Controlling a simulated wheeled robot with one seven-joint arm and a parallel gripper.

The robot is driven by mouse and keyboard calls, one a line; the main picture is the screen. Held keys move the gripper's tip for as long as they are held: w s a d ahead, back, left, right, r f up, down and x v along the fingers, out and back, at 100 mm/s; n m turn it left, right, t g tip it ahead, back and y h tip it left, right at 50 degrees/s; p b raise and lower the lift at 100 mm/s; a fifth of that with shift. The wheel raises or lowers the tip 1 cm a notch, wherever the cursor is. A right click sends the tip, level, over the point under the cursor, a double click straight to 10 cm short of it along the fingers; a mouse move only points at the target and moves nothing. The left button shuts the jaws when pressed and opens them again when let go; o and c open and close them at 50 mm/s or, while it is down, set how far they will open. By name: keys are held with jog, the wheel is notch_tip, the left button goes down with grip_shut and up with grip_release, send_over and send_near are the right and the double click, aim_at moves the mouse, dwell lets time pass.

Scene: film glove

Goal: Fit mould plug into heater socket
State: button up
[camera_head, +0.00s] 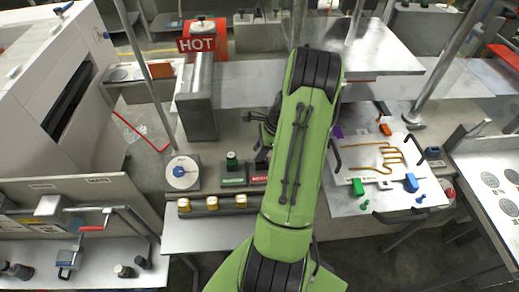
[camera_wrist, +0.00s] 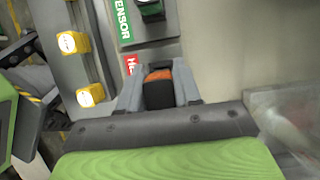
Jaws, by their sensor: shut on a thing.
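My gripper (camera_wrist: 158,82) is shut on a plug (camera_wrist: 159,93) with a black body and an orange band, seen in the wrist view. The red heater label (camera_wrist: 133,65) shows just beyond the fingers; the heater socket itself is hidden behind the gripper and plug there. In the head view the red heater label (camera_head: 257,180) sits on the bench right of the green sensor label (camera_head: 234,181). My green arm covers much of that area. I cannot tell whether the plug touches the socket.
The sensor socket (camera_wrist: 150,8) stands beside the heater place. Several yellow-sided blocks (camera_head: 212,203) line the bench's front edge. A dial (camera_head: 182,172) is at left, a HOT-marked machine (camera_head: 199,100) behind. A plate (camera_head: 349,201) with orange tubing and coloured fittings lies at right.

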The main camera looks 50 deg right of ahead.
jog(key=shift+f, duration=0.15)
dwell(0.5)
jog(key=shift+f, duration=0.35)
jog(key=shift+f+b, duration=0.65)
jog(key=shift+f, duration=0.25)
jog(key=o, duration=1.1)
jog(key=shift+o, duration=0.2)
jog(key=p+v, duration=0.2)
jog(key=v, duration=1.3)
jog(key=shift+d+r, duration=0.15)
jog(key=shift+r, duration=0.15)
